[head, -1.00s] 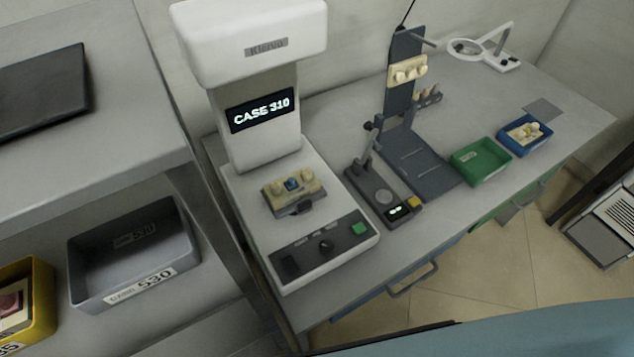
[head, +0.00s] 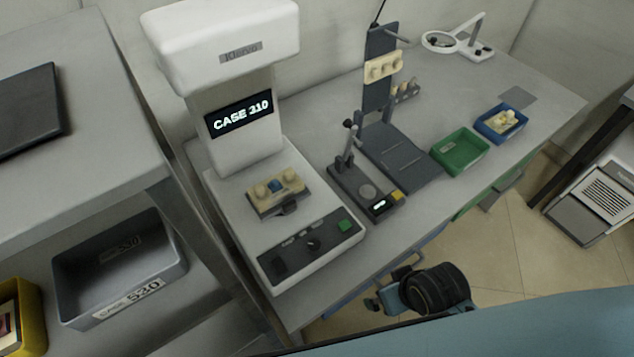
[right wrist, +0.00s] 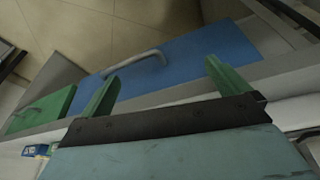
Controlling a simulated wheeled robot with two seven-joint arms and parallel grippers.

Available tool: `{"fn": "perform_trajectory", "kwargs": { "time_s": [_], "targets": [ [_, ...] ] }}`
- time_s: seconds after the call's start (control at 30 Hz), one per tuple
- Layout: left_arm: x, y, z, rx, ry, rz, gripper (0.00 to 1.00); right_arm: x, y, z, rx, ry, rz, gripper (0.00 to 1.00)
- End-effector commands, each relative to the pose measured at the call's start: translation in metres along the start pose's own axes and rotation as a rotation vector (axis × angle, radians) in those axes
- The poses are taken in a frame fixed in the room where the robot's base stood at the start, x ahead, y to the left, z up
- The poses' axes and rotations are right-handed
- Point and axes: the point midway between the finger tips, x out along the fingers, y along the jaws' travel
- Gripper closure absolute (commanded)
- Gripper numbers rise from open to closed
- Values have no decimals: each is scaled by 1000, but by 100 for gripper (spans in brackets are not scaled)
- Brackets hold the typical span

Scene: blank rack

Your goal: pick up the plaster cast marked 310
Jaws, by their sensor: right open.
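A cream plaster cast (head: 277,187) with a blue spot in its middle sits on a grey holder on the white machine's platform. The machine's screen (head: 240,116) reads CASE 310. I cannot read any number on the cast itself. My right gripper (right wrist: 160,88) is open and empty, its two green fingers spread in the right wrist view. In the head view the right arm's dark wrist is low, in front of the bench edge, to the lower right of the cast and well apart from it. My left gripper is out of view.
The grey bench also carries a dark stand with another cast (head: 383,67), a small device (head: 367,192), a green tray (head: 460,158) and a blue tray (head: 487,133) holding a cast. A grey bin (head: 70,306) marked 530 sits on the left shelf. A blue drawer (right wrist: 185,66) lies below the bench top.

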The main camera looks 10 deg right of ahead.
Motion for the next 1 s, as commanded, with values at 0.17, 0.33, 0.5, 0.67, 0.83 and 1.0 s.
{"fn": "perform_trajectory", "kwargs": {
  "time_s": [0.17, 0.33, 0.5, 0.67, 0.83, 1.0],
  "targets": [
    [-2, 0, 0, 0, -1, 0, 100, -59, -15, -51, -23, 179, -8, 0],
    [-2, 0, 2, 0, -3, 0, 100, -91, -56, -120, -67, 489, -55, 0],
    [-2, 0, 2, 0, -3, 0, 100, -110, -91, -161, -108, 706, -110, 0],
    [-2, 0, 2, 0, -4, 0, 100, -125, -116, -182, -136, 843, -156, 0],
    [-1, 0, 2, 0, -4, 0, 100, -122, -127, -198, -146, 887, -172, 0],
    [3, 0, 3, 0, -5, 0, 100, -100, -134, -224, -146, 886, -171, 0]
  ]
}}
